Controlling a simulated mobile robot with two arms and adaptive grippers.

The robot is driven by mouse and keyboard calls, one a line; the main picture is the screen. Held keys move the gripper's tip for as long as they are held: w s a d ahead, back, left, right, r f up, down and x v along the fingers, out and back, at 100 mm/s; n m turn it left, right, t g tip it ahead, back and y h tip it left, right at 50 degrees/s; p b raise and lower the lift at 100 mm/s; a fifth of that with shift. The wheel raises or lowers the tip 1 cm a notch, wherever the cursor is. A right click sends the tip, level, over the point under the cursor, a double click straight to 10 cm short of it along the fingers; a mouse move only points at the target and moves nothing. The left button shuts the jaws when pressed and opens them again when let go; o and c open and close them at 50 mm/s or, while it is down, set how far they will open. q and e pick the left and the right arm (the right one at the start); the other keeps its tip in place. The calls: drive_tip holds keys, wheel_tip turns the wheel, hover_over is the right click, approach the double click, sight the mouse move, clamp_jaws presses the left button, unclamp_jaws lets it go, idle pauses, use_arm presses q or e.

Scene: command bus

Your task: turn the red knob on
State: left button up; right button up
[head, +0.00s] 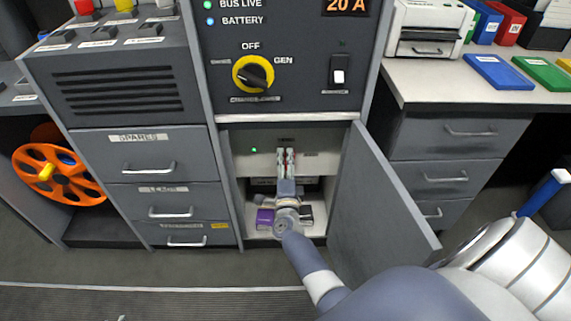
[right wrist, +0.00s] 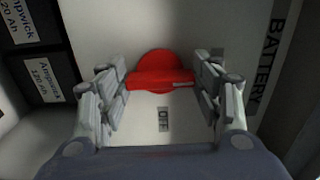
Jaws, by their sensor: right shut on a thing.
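The red knob (right wrist: 158,62) shows in the right wrist view, round with a raised bar lying across the picture and a pale mark at the bar's right end. An OFF label (right wrist: 163,118) sits just below it. My right gripper (right wrist: 160,82) has a finger at each end of the bar and is shut on it. In the head view my right gripper (head: 285,160) reaches into the open lower compartment (head: 248,162) and hides the knob. My left gripper does not show.
The compartment's grey door (head: 375,190) stands open to the right of my arm. Batteries (right wrist: 40,75) show at the left in the wrist view; a purple block (head: 265,218) lies on the compartment floor. A yellow rotary switch (head: 253,75) is on the panel above.

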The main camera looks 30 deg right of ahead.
drive_tip(key=o, duration=1.1)
drive_tip(key=shift+w, duration=0.1)
drive_tip(key=shift+c, duration=0.2)
drive_tip(key=v, duration=0.7)
drive_tip(key=shift+s, duration=0.3)
drive_tip(key=shift+a, duration=0.1)
